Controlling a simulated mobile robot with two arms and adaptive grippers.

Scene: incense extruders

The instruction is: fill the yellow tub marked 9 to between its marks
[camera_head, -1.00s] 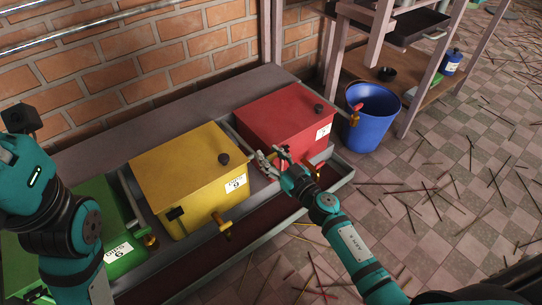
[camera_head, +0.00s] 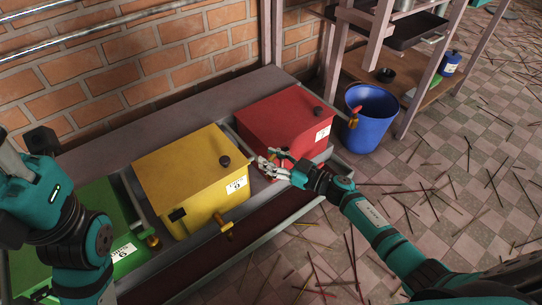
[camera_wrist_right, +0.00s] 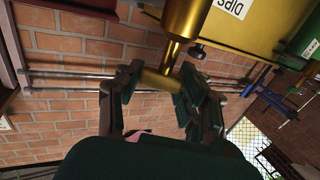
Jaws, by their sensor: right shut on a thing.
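The yellow tub (camera_head: 185,170) stands between the green and red tubs. It has a white label with a digit that reads as 9 or 6, a black knob on its lid and a brass tap (camera_head: 222,226) low on its front. My right gripper (camera_head: 264,165) is in front of the gap between the yellow and red tubs. In the right wrist view its fingers are shut on a brass-coloured piece (camera_wrist_right: 160,82), whose far end is cut off; the yellow tub (camera_wrist_right: 262,25) is behind it. My left arm is at the left edge, its fingertips out of sight.
The red tub (camera_head: 285,118) and green tub (camera_head: 85,215) flank the yellow one. A dark red trough (camera_head: 215,262) runs along the front. A blue bucket (camera_head: 370,118) stands by the shelf (camera_head: 425,85). Loose sticks litter the tiled floor. A brick wall is behind.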

